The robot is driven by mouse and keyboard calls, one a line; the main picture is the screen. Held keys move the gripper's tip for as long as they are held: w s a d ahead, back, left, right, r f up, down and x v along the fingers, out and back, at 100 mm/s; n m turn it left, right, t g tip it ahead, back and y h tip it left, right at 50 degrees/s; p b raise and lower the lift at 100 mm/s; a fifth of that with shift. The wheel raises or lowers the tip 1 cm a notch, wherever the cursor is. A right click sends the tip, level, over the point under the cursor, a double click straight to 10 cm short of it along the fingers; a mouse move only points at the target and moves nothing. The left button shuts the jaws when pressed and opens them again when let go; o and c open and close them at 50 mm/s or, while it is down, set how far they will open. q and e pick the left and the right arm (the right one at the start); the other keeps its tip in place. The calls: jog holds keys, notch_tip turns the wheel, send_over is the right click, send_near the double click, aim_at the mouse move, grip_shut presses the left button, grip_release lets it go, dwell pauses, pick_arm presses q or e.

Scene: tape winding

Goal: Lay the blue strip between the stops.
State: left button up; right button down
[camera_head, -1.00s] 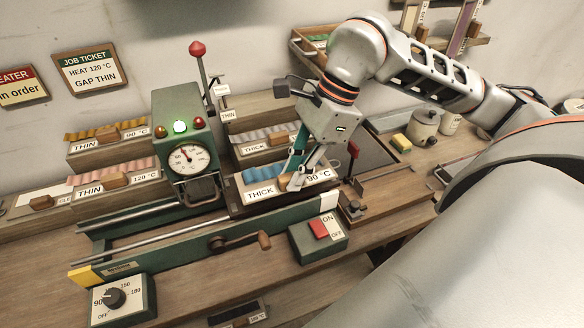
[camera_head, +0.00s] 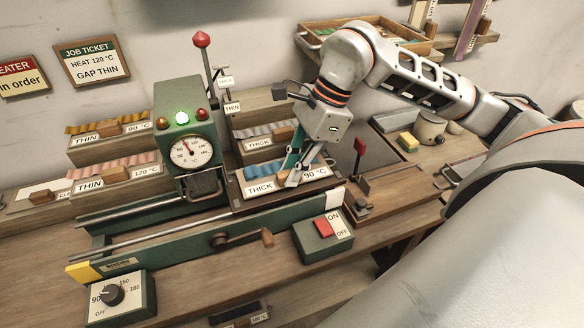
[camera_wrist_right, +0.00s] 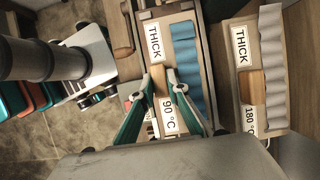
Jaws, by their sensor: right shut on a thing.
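The blue strip (camera_wrist_right: 188,62) looks wavy and lies in a wooden tray labelled THICK, 90 °C (camera_head: 262,186). The strip also shows in the head view (camera_head: 264,171), partly behind my gripper. The tray sits at the right of the green machine, behind its front rail. My right gripper (camera_wrist_right: 162,76) is shut on the tray's wooden handle (camera_wrist_right: 158,88), with one finger on each side. In the head view my right gripper (camera_head: 291,181) comes down at the tray's front and hides most of the handle. I cannot make out the stops clearly. My left gripper is not in view.
The green machine (camera_head: 182,95) with gauge and lit green lamp stands left of the tray. A grey-strip THICK tray (camera_wrist_right: 270,60) is behind. THIN trays (camera_head: 118,180) are at left. A red-topped lever (camera_head: 360,145) and an ON/OFF switch box (camera_head: 323,240) stand close right.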

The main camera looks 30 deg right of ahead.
jog(key=shift+f, duration=0.2)
jog(key=shift+f+b, duration=0.3)
jog(key=shift+b, duration=0.05)
jog(key=c, duration=1.9)
grip_release()
jog(key=shift+r, duration=0.1)
jog(key=v, duration=1.2)
